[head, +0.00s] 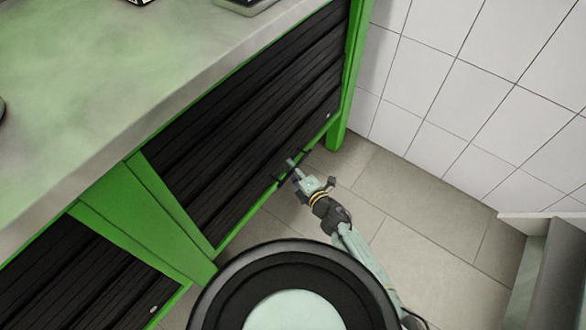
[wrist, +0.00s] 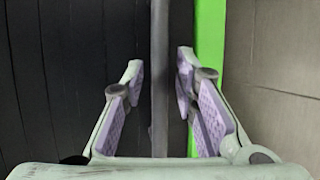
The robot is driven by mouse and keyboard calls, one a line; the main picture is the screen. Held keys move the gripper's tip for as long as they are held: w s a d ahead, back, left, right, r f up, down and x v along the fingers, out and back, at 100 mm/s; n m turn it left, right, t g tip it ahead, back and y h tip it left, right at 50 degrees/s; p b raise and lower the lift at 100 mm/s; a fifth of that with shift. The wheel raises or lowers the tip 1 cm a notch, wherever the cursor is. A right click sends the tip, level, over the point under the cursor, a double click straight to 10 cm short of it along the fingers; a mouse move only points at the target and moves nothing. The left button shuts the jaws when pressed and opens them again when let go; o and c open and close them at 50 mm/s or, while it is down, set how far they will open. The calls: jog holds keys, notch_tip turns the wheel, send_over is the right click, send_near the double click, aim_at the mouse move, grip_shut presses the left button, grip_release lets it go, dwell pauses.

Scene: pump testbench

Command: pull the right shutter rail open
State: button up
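The right shutter (head: 245,115) is a dark slatted panel in a green frame, and it is down across its opening. Its rail (wrist: 160,25) shows in the wrist view as a narrow grey bar running up the middle of the picture. My gripper (head: 291,166) is at the lower edge of this shutter. In the wrist view my gripper (wrist: 160,68) is open, with one finger on each side of the rail. A small gap shows between each finger and the bar. In the head view the fingertips partly hide the rail there.
The bench top (head: 90,80) lies above the shutters. A green post (head: 145,215) separates the right shutter from the left shutter (head: 70,275). A white tiled wall (head: 480,80) stands at the right. Bare floor tiles (head: 400,195) lie between bench and wall.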

grip_shut()
dwell(0.6)
